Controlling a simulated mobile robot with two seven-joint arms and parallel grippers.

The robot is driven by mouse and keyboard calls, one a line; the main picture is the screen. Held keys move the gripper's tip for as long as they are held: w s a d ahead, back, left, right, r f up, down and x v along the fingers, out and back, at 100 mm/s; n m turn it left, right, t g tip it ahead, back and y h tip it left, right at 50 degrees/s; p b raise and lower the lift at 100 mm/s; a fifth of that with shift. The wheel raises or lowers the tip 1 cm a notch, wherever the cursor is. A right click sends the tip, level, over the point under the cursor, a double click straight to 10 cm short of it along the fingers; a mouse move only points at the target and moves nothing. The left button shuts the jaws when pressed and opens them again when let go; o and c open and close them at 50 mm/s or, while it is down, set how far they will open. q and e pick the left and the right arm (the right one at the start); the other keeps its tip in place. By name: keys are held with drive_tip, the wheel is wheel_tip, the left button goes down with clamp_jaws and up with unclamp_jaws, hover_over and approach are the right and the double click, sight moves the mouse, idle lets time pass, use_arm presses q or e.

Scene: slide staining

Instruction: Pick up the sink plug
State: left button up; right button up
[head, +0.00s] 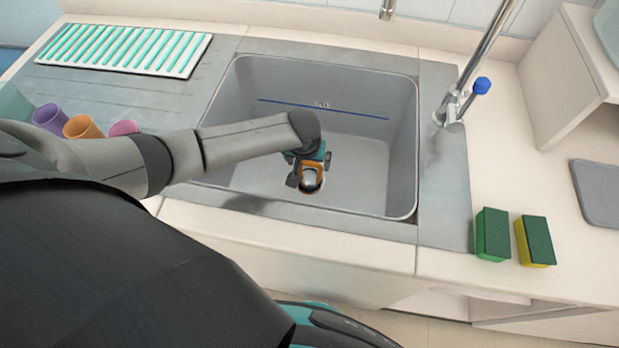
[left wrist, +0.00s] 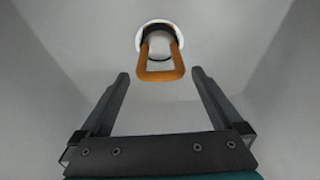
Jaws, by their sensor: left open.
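The sink plug (head: 310,181) is at the bottom of the grey sink basin (head: 255,165), a round piece with an orange handle. In the left wrist view the plug's orange handle (left wrist: 160,75) is a squared loop reaching from a round white-rimmed part towards my gripper. My left gripper (head: 309,170) is down in the basin over the plug. In the left wrist view, its open fingers (left wrist: 160,74) stand either side of the handle's near end, with a gap on both sides. The gripper hides part of the plug in the head view. My right gripper is not in view.
The basin walls surround my left gripper. A faucet (head: 485,50) with a blue knob stands right of the basin. Two green-topped sponges (head: 492,235) (head: 536,240) lie on the right counter. Coloured cups (head: 83,127) and a striped rack (head: 125,49) are at the left.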

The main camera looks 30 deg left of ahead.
sight(309, 178)
use_arm(q)
drive_tip(key=shift+b+x, duration=1.7)
drive_tip(key=shift+x, duration=1.85)
drive_tip(key=shift+r, duration=0.1)
drive_tip(key=shift+c, duration=0.4)
drive_tip(key=c, duration=1.2)
drive_tip(key=shift+o, duration=0.2)
